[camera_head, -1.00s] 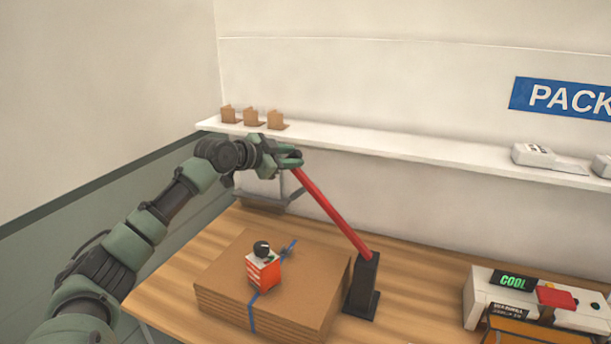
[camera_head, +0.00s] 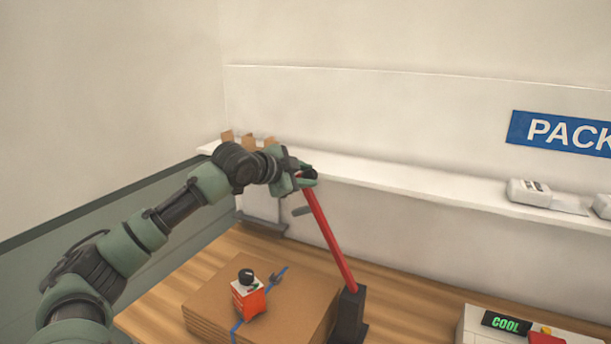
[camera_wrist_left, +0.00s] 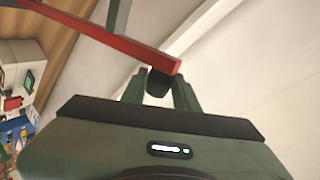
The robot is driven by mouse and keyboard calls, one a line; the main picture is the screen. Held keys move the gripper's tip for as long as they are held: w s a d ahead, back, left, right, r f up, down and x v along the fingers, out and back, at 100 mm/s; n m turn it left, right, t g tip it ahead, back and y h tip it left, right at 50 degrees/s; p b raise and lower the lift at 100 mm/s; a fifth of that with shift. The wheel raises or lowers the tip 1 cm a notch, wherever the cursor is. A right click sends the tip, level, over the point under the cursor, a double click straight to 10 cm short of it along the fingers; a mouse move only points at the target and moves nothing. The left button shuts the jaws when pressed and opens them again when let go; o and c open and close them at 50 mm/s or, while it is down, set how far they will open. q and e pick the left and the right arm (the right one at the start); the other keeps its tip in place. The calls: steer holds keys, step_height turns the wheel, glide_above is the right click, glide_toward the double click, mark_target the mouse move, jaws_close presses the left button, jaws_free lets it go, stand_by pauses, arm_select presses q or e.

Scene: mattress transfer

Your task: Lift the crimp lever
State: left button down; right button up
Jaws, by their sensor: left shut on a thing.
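The crimp lever (camera_head: 330,238) is a long red bar rising from a dark base (camera_head: 350,315) on the bench. It leans up and to the left, with a dark grip at its top end. My left gripper (camera_head: 308,177) is at that top end and is shut on it. In the left wrist view the red lever (camera_wrist_left: 110,38) runs across the top, and its dark grip (camera_wrist_left: 158,83) sits between the fingers of my left gripper (camera_wrist_left: 160,88). My right gripper is in neither view.
A strapped stack of flat cardboard (camera_head: 210,295) lies on the wooden bench, with an orange-and-white device (camera_head: 249,299) on it. A white shelf (camera_head: 420,185) runs along the wall behind. A machine with a green COOL display (camera_head: 506,324) stands at the right.

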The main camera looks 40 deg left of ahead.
arm_select(q)
steer(key=shift+d, duration=0.15)
steer(key=c, duration=1.1)
jaws_free()
steer(key=shift+o, duration=0.2)
steer(key=shift+w+d, duration=0.1)
steer(key=shift+d, duration=0.1)
steer(key=shift+a, duration=0.1)
steer(key=shift+s+b, duration=0.3)
steer(key=shift+s, duration=0.05)
steer(key=b+v, duration=0.5)
steer(key=v, duration=0.2)
steer(key=shift+r+b, duration=0.2)
steer(key=shift+b, duration=0.15)
